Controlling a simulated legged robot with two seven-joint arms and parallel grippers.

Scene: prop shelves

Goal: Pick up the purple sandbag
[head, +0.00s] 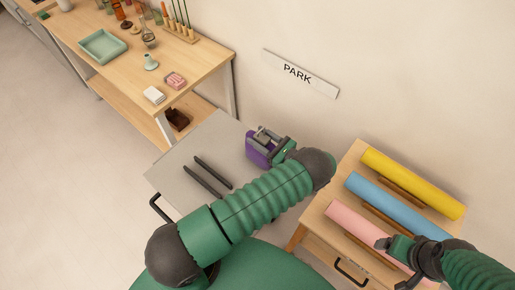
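The purple sandbag (257,152) sits on the grey top of a small cart (192,152), near its right edge. My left gripper (264,137) is right at the sandbag, its grey fingers over the bag's upper side. My own gripper and forearm hide part of the bag. I cannot tell whether the fingers are closed on it or only around it. My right gripper (392,263) is at the lower right, by the pink roll, with its fingers apart and nothing seen between them.
Two dark bars (207,175) lie left of the sandbag. A wooden stand (318,222) at right holds yellow (412,183), blue (384,203) and pink (360,230) rolls. A wooden table (190,62) at upper left holds a green tray (103,61). A PARK sign (300,74) is on the wall.

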